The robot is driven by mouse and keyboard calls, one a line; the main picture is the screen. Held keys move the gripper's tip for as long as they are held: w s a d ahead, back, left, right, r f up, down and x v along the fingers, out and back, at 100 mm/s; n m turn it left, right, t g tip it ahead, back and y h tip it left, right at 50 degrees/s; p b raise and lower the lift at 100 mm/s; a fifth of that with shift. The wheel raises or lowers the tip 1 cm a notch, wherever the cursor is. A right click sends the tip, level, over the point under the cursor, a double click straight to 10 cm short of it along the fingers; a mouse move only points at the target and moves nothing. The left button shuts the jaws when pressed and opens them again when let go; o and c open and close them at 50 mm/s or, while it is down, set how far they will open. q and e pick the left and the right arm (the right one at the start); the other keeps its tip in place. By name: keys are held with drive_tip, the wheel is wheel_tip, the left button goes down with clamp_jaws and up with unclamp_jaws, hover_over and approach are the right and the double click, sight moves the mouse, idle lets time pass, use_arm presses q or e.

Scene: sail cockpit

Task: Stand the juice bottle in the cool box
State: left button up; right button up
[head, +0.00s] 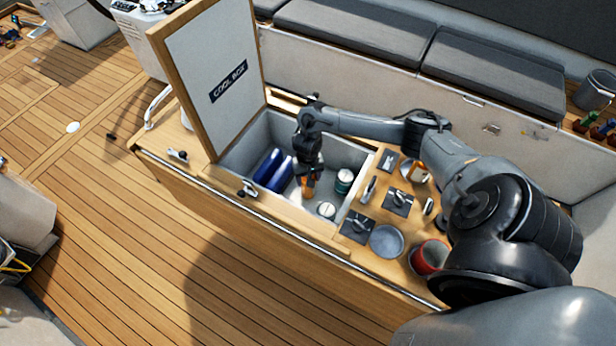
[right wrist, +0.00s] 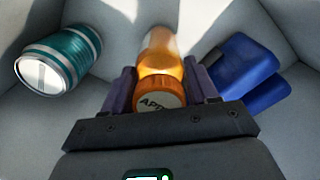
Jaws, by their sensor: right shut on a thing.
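The cool box (head: 348,152) is set into the wooden bench top with its lid (head: 205,60) raised, marked COOL BOX. My right gripper (head: 308,182) reaches down inside it, shut on the orange juice bottle (head: 308,193). In the right wrist view the bottle (right wrist: 160,60) is between the two fingers, its lettered cap towards the camera. The bottle looks about upright; its base is hidden, so I cannot tell if it touches the box floor. My left gripper is not in view.
Blue ice packs (head: 273,168) stand left of the bottle in the box. A green can (head: 344,180) and a white-topped can (head: 326,210) are to its right. The counter right of the box holds a grey plate (head: 387,241), a red pot (head: 430,256) and small items.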

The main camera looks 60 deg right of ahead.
drive_tip(key=shift+f, duration=0.1)
drive_tip(key=o, duration=1.3)
drive_tip(key=shift+c, duration=0.2)
wheel_tip(320, 180, up, 11)
drive_tip(key=p, duration=0.4)
drive_tip(key=shift+w, duration=0.1)
drive_tip(key=shift+r, duration=0.65)
drive_tip(key=shift+a, duration=0.1)
